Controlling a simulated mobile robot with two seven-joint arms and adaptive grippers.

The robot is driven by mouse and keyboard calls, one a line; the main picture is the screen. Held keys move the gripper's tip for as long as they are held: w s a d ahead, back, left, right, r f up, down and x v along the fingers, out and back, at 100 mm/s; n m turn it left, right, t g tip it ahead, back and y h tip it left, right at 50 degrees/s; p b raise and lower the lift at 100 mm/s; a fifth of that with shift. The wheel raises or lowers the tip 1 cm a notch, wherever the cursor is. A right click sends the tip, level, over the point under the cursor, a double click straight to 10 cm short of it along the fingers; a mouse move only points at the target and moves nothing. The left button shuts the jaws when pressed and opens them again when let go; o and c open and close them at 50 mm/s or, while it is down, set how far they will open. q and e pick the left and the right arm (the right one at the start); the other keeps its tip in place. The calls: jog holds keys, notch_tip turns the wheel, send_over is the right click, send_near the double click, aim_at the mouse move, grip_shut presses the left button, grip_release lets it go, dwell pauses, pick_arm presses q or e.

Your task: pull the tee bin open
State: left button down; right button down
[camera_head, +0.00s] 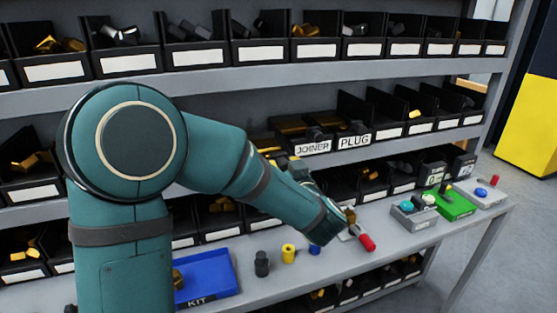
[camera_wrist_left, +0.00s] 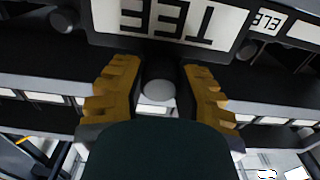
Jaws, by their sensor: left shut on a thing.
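The tee bin (camera_wrist_left: 170,43) shows in the left wrist view as a black front at the top, with a white TEE label upside down. A round grey knob (camera_wrist_left: 158,88) lies below the label. My left gripper (camera_wrist_left: 160,80) has its ridged yellow fingers on either side of this knob and is shut on it. In the head view my left arm reaches across to the right, and the gripper (camera_head: 345,222) is small and partly hidden at its end. I cannot make out the tee bin in the head view. My right gripper is not in view.
Shelves of black labelled bins fill the back, including the joiner bin (camera_head: 313,147) and plug bin (camera_head: 354,141). On the bench are a blue kit tray (camera_head: 215,268), a black fitting (camera_head: 262,264), a yellow part (camera_head: 288,253), a red-ended part (camera_head: 366,243) and a green tray (camera_head: 455,207).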

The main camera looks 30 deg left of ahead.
pick_arm(q)
jog(key=c, duration=0.6)
grip_release()
jog(key=shift+w+a+f, duration=0.1)
jog(key=shift+f, duration=0.1)
jog(key=shift+r, duration=0.1)
jog(key=v, duration=1.2)
